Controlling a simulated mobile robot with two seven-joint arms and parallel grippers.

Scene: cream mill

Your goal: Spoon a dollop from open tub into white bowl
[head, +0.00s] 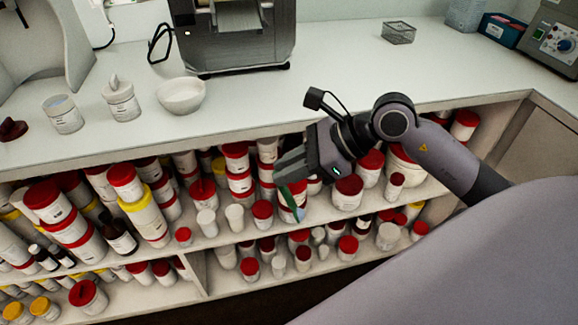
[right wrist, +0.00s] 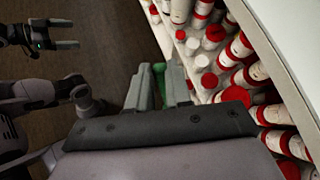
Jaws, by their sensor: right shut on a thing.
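The open tub (head: 63,115) stands on the counter at the left, a white jar with a pale bluish top. The white bowl (head: 181,98) stands upright further right, apart from it. My right gripper (head: 283,172) is shut on a green spoon (head: 293,201) in front of the counter's edge, right of the bowl and below it in the picture. The spoon points down before the shelves. In the right wrist view the green spoon (right wrist: 158,70) shows between the fingers; its far end is hidden. My left gripper (right wrist: 66,33) is open and empty over the floor.
A white jar with a pale piece on top (head: 121,103) stands between tub and bowl. A dark red lid (head: 12,129) lies at far left. A grey machine (head: 235,40) stands behind the bowl. Shelves below hold many red-lidded jars. The counter's middle right (head: 340,75) is clear.

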